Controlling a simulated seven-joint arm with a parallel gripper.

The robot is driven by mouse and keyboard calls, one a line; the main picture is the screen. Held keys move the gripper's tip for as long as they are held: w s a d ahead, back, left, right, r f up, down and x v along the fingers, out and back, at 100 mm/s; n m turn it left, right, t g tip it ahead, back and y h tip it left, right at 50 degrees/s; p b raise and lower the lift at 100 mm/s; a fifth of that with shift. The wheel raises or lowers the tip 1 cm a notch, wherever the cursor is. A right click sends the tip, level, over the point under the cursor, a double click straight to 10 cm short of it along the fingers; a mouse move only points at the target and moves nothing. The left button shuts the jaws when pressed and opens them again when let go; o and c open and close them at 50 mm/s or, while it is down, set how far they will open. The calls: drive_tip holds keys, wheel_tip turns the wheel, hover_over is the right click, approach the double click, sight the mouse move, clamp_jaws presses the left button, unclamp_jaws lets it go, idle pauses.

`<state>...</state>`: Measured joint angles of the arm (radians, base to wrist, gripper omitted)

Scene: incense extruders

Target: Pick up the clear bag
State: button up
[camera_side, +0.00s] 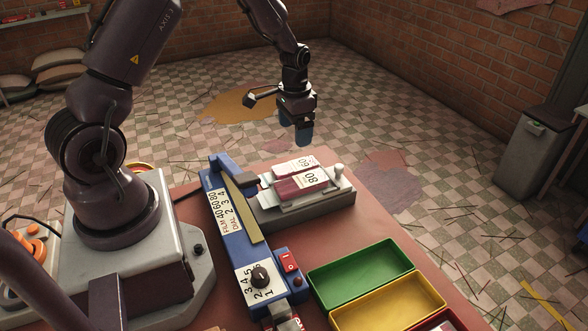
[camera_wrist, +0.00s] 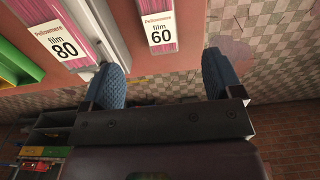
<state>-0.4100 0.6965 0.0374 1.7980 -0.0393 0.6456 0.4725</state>
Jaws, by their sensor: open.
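One pack is labelled 80 (camera_side: 303,184) and the other is labelled 60 (camera_side: 293,166). The wrist view also shows the "film 80" pack (camera_wrist: 62,38) at upper left and the "film 60" pack (camera_wrist: 160,27) at top centre. I cannot tell from their look which is the clear bag. My gripper (camera_side: 304,133) hangs with blue fingers pointing down, above and beyond the packs. In the wrist view my gripper (camera_wrist: 165,75) is open and empty, apart from both packs.
A blue sealer (camera_side: 238,217) with a dial and red switch stands left of the holder. Green (camera_side: 362,268) and yellow (camera_side: 388,302) trays are at the front right. Beyond the table is open floor.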

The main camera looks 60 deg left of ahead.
sight(294, 166)
wheel_tip(294, 166, down, 11)
drive_tip(key=shift+s+d+r, duration=0.1)
drive_tip(key=shift+s+r, duration=0.05)
drive_tip(key=shift+r, duration=0.05)
drive_tip(key=c, duration=1)
